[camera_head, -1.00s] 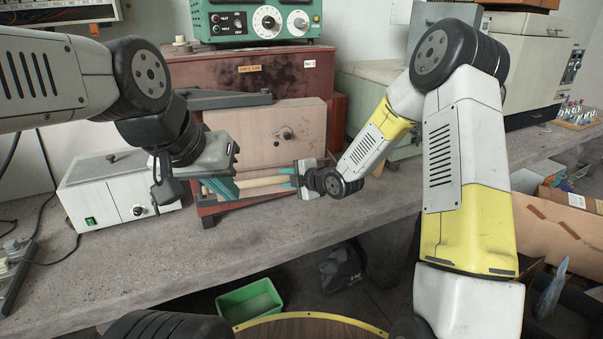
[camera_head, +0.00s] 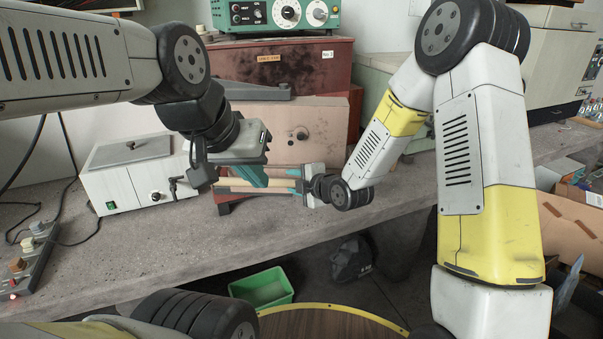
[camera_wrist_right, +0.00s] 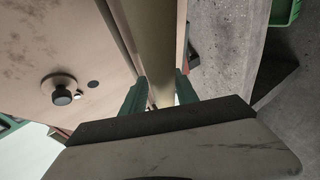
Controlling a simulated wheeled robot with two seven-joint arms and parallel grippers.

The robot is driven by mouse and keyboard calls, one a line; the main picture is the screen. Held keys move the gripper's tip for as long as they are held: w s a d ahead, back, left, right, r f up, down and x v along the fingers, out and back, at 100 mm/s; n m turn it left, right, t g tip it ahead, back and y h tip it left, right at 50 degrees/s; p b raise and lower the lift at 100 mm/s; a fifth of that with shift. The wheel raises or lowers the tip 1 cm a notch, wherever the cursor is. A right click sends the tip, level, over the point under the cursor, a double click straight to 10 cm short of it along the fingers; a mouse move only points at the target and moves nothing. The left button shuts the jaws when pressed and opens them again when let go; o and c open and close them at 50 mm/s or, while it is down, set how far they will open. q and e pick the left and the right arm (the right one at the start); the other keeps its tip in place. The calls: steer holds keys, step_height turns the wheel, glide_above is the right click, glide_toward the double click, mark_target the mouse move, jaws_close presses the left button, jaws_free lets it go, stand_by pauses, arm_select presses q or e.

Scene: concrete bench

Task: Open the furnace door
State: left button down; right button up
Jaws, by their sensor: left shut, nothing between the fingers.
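The furnace (camera_head: 285,62) is a dark red box on the bench. Its beige door (camera_head: 275,120) has a round knob (camera_head: 300,133), also visible in the right wrist view (camera_wrist_right: 62,95). I cannot tell if the door is slightly ajar. A pale tan bar (camera_head: 236,184) runs low across the door front. My right gripper (camera_head: 272,179) comes from the right, its teal fingers on either side of the bar (camera_wrist_right: 152,35); whether they press it is unclear.
A green control unit (camera_head: 270,16) sits on the furnace. A white box (camera_head: 130,180) stands left on the bench. A green bin (camera_head: 262,288) is on the floor below. Cardboard boxes (camera_head: 572,232) are at right. The bench front (camera_head: 100,262) is mostly clear.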

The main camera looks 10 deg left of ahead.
steer(key=shift+o, duration=0.7)
steer(key=shift+r, duration=0.1)
steer(key=v, duration=0.7)
steer(key=shift+s+d, duration=0.25)
steer(key=shift+d, duration=0.1)
